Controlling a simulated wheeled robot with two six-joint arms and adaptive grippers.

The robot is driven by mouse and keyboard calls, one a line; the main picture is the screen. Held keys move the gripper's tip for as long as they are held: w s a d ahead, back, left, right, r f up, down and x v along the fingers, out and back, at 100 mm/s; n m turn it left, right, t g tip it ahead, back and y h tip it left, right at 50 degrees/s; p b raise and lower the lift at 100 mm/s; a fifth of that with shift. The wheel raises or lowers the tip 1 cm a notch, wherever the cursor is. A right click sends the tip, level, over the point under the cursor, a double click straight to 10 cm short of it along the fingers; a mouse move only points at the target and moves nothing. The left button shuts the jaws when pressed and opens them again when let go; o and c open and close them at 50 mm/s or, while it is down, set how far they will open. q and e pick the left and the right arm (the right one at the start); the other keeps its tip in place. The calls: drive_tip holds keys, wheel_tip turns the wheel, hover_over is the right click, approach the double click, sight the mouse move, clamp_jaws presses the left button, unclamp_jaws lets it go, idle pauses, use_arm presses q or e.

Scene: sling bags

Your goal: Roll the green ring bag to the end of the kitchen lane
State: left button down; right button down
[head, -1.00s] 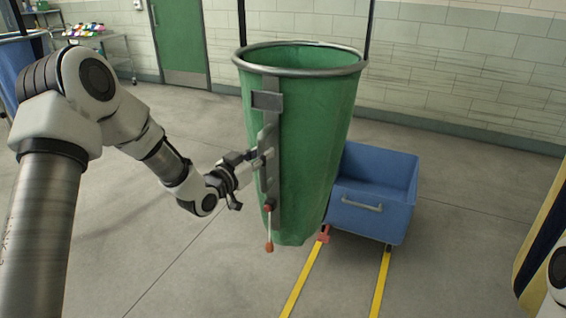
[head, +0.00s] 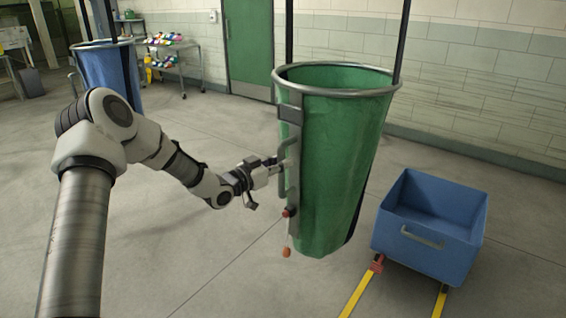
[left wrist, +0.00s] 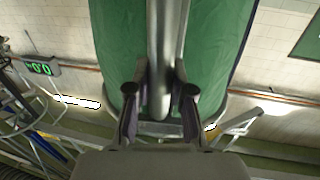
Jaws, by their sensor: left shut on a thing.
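The green ring bag (head: 335,165) hangs from dark straps in the middle of the head view, with a metal ring around its open top. A grey plate with a handle (head: 284,165) runs down its left side, with a red knob and an orange pull below. My left gripper (head: 275,168) is shut on that handle. The left wrist view shows the grey handle bar (left wrist: 160,60) between the two fingers (left wrist: 160,100), with the green cloth (left wrist: 120,40) behind. My right gripper is not in view.
A blue bin (head: 430,230) stands on the floor to the right of the bag, by yellow floor lines (head: 357,295). A blue hanging bag (head: 105,70) and a cart with colourful items (head: 168,55) are at the back left. A green door (head: 248,45) is behind.

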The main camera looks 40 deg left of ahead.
use_arm(q)
drive_tip(key=c, duration=1)
unclamp_jaws()
drive_tip(key=shift+a+f, duration=0.1)
